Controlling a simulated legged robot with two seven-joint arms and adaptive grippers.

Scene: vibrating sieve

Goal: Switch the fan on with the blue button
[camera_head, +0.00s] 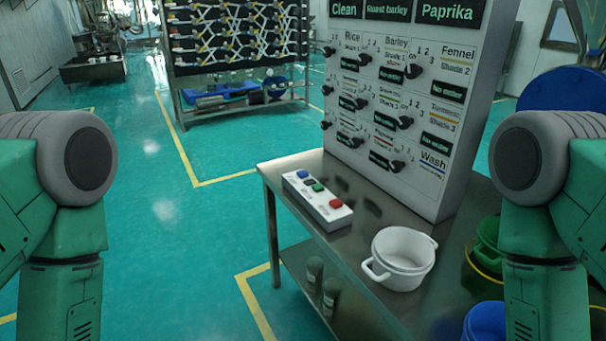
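A grey-white control box (317,200) lies on the metal table. It carries a blue button (303,174) at its far left end, a green button (318,187) in the middle and a red button (336,203) at its near right end. A small dark part sits between the blue and green buttons. No fan can be made out for certain. My two green arms show at the left and right picture edges, well apart from the box. Both grippers are outside the picture.
The metal table (285,172) also bears a white pot (404,258) and a tall white panel (440,140) with black knobs behind the box. A green bucket (488,245) and a blue bucket (487,322) are at the right. Jars stand on the lower shelf. The floor at left is clear.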

